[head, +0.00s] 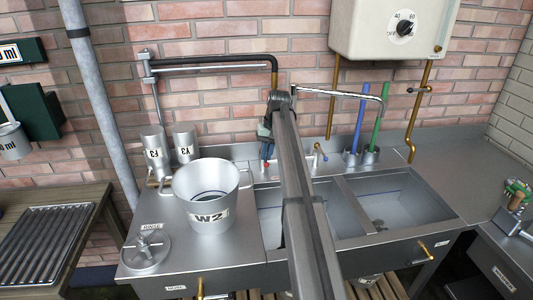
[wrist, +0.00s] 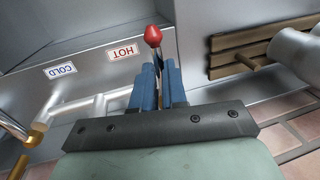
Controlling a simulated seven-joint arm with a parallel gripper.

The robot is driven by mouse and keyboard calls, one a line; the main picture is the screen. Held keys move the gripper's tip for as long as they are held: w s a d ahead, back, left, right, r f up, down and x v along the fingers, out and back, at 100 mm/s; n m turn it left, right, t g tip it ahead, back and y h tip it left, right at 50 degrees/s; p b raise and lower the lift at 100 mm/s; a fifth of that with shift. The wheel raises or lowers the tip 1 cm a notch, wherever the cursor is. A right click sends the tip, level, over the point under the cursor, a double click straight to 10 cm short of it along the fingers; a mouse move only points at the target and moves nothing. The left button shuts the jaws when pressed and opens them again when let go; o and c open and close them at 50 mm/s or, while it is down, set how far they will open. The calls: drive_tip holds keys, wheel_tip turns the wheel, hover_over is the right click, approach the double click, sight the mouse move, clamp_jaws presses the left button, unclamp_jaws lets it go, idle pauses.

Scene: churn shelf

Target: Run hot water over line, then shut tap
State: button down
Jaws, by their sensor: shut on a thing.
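My gripper (wrist: 158,78) is shut on the hot tap lever, whose red knob (wrist: 152,35) sticks out past the blue fingertips in the wrist view. The HOT label (wrist: 122,52) and the COLD label (wrist: 61,70) are on the metal beside it. In the head view my gripper (head: 266,140) is at the back of the sink, and the red knob shows just below it. The tap's curved spout (head: 340,95) reaches right from behind my arm. I see no water stream. My arm hides part of the left basin (head: 268,198).
The W2 pail (head: 208,215) stands left of the sink. The RINSE fitting (head: 147,250) is at front left. Blue (head: 359,125) and green (head: 379,120) brushes stand behind the right basin (head: 395,205). The water heater (head: 390,28) hangs above. The right counter has free room.

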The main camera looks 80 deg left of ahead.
drive_tip(key=shift+s, duration=0.15)
drive_tip(key=s+a+m+t+y, duration=0.1)
drive_tip(key=s+a+m, duration=0.3)
drive_tip(key=m, duration=1.1)
drive_tip(key=shift+s+t+y, duration=0.3)
drive_tip(key=shift+s+y, duration=0.3)
drive_tip(key=shift+s, duration=0.5)
drive_tip(key=shift+a, duration=0.15)
drive_tip(key=c, duration=1.2)
unclamp_jaws()
drive_tip(key=shift+o, duration=0.2)
drive_tip(key=shift+r, duration=0.1)
wheel_tip(320, 180, up, 13)
drive_tip(key=d, duration=0.2)
drive_tip(key=shift+w+d+r, duration=0.2)
drive_tip(key=shift+w+d, duration=0.1)
drive_tip(key=shift+d, duration=0.05)
